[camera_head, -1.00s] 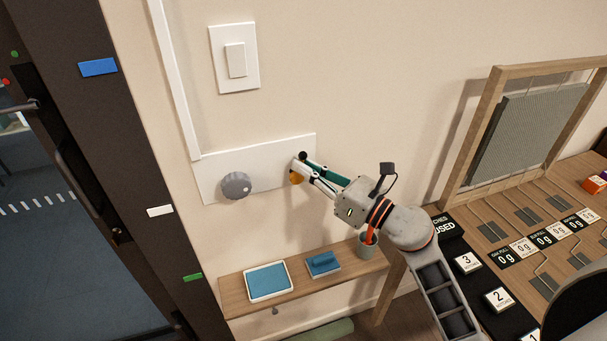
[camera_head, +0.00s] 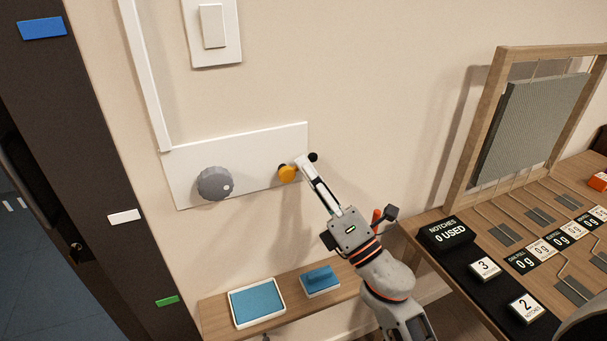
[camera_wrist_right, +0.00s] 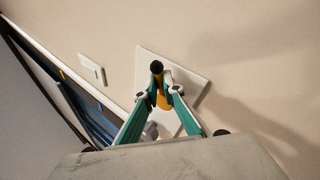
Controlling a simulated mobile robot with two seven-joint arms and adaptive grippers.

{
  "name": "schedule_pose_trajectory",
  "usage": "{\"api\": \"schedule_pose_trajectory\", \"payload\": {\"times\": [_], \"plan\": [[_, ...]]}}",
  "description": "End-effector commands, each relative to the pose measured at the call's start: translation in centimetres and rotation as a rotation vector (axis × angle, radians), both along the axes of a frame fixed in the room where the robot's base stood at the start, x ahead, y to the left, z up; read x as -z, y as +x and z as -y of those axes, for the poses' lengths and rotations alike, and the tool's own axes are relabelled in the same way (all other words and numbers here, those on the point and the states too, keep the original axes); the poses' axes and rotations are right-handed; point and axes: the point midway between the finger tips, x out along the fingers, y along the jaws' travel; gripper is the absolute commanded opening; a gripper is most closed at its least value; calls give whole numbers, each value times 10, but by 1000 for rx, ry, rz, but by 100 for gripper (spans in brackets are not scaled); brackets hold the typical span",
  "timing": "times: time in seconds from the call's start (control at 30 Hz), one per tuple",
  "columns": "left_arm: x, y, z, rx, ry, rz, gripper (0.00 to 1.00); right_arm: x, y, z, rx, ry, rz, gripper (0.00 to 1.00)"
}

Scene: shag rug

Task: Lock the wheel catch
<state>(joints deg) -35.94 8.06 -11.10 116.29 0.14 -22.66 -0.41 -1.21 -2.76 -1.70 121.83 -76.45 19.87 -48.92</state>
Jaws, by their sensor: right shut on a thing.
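A white wall plate (camera_head: 250,156) carries a grey round wheel (camera_head: 214,185) with a white dot on its right side. To the right of the wheel is the catch, an orange part (camera_head: 287,174) with a black ball end (camera_head: 313,157) pointing right and slightly up. My right gripper (camera_head: 303,163) is shut on the catch near its black ball. In the right wrist view the black ball (camera_wrist_right: 156,67) and the orange part (camera_wrist_right: 162,98) sit between the fingertips (camera_wrist_right: 158,88). The fingers partly hide the catch's arm. My left gripper is not in view.
Below the plate is a wooden shelf (camera_head: 215,312) with a blue-topped tray (camera_head: 257,304) and a blue block (camera_head: 320,281). A light switch (camera_head: 213,26) is above. At right stands a table with a wooden frame (camera_head: 484,122) and numbered tiles. A dark door frame is at left.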

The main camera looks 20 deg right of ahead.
Motion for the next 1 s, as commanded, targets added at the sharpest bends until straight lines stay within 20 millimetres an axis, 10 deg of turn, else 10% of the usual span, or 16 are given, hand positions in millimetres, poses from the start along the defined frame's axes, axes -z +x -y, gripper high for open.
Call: {"api": "schedule_pose_trajectory", "payload": {"times": [0.8,1.0], "plan": [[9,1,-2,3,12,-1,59,6,0,1,2,124,-7,0],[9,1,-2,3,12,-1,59,6,0,1,1,124,-6,15]]}}
